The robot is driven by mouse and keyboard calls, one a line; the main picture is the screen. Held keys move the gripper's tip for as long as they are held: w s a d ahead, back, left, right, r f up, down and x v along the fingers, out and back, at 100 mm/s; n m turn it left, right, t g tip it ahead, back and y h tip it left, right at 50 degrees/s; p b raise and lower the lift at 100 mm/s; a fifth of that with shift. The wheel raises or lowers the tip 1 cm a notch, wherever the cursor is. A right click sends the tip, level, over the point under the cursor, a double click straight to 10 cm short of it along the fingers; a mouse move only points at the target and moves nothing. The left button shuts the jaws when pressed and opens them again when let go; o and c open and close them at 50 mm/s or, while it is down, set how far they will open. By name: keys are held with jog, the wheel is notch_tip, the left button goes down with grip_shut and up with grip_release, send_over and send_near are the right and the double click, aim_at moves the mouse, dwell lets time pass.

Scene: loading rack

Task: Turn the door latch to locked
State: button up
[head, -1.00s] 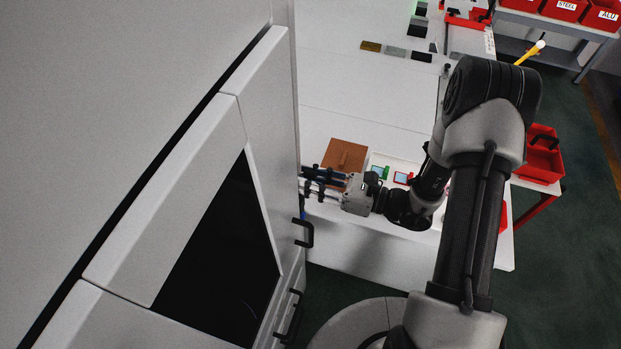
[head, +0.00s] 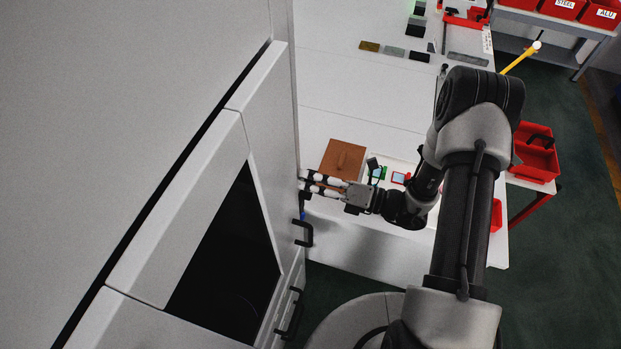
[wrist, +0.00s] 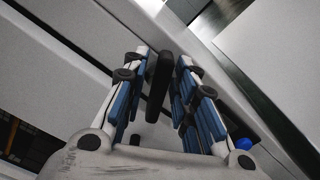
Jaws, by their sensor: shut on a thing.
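The door latch shows in the wrist view as a dark upright lever (wrist: 159,75) between my fingers, at the edge of a white panel. My gripper (wrist: 163,62) is shut on this lever, with one blue-padded finger on each side. In the head view my gripper (head: 307,185) reaches left to the edge of the white machine (head: 265,140). The latch itself is mostly hidden there by the fingers. I cannot tell the latch's exact angle from the head view.
A white bench (head: 370,110) behind holds a brown block (head: 343,158) and small coloured parts. A red bin (head: 536,158) stands at the right. Dark green floor lies open at the right.

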jog(key=m+p, duration=0.1)
jog(key=m, duration=0.4)
jog(key=shift+f, duration=0.15)
jog(key=shift+m, duration=0.3)
dwell(0.3)
jog(key=o, duration=0.7)
jog(key=v, duration=1.2)
jog(key=shift+d, duration=0.1)
